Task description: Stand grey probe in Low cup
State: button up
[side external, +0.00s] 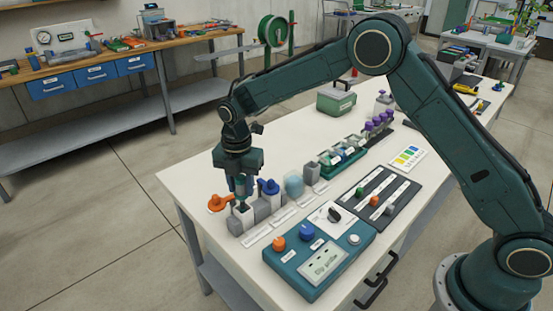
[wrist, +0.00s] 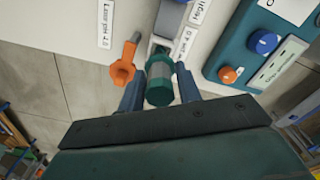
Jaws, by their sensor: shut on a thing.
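My gripper (side external: 241,190) points down at the near left end of the white bench and is shut on the grey probe. In the wrist view, the probe (wrist: 159,84) has a teal end and a grey band between the two fingers (wrist: 160,88). In the side view, its teal part (side external: 241,196) shows between the fingers. A pale, box-like cup (side external: 240,223) stands directly below the gripper, at the left end of a row; it also shows beyond the probe in the wrist view (wrist: 159,43). I cannot tell whether the probe's lower end is inside it.
An orange piece (side external: 220,203) lies close left of the cup. Grey blocks (side external: 262,209), a blue-topped piece (side external: 270,187) and a pale blue round piece (side external: 294,186) stand to the right. A teal control panel (side external: 318,263) lies in front. Labels line the row.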

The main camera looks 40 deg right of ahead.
aim_at(240, 177)
jog(key=shift+f, duration=2)
jog(key=o, duration=1.1)
jog(key=shift+r, duration=0.15)
jog(key=shift+r, duration=3.35)
jog(key=shift+r, duration=0.1)
